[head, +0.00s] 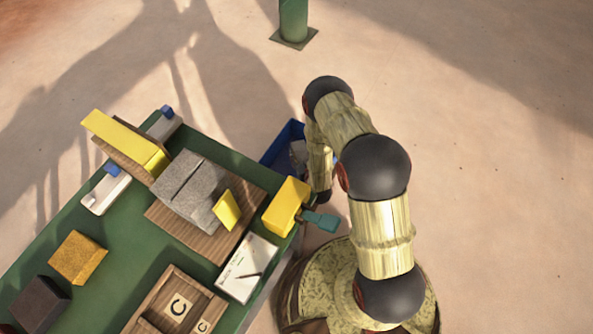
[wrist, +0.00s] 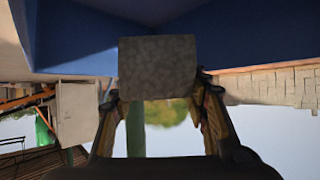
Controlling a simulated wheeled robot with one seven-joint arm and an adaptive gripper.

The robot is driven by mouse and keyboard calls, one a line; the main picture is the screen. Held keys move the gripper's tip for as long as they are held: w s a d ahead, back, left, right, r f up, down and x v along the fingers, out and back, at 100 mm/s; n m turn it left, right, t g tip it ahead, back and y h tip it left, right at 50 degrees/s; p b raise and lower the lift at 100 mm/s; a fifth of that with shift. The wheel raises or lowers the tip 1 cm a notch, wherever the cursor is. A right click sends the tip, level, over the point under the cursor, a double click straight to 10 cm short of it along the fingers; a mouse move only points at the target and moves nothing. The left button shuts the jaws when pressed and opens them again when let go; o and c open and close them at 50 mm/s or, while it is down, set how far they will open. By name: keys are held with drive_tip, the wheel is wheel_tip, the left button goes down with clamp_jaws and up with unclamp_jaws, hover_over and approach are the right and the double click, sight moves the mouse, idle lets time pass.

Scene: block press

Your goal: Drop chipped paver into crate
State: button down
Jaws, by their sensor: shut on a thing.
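My gripper (wrist: 158,92) is shut on a grey speckled paver (wrist: 158,62), which sits between the two fingers in the wrist view. I cannot make out a chip on the face that shows. The blue crate (wrist: 75,38) fills the top of the wrist view, close behind the paver. In the head view the crate (head: 279,146) stands on the ground beyond the table's right edge, partly hidden by my arm. Something grey shows inside it beside my arm; I cannot tell whether that is the held paver. My gripper is hidden in the head view.
The green table (head: 130,245) carries grey pavers (head: 190,190) on a wooden board (head: 175,224), a yellow press bar (head: 115,135), an ochre block (head: 78,258), a dark block (head: 40,303), a notepad (head: 247,268) and a wooden tray (head: 155,292). A yellow box (head: 287,205) sits at the right edge.

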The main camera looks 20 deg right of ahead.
drive_tip(key=shift+w+f, duration=0.1)
drive_tip(key=shift+f, duration=0.2)
drive_tip(key=c, duration=1.3)
unclamp_jaws()
drive_tip(key=o, duration=0.4)
drive_tip(key=shift+s+f, duration=0.1)
drive_tip(key=shift+s, duration=0.1)
drive_tip(key=v, duration=1.2)
drive_tip(key=shift+w, duration=0.1)
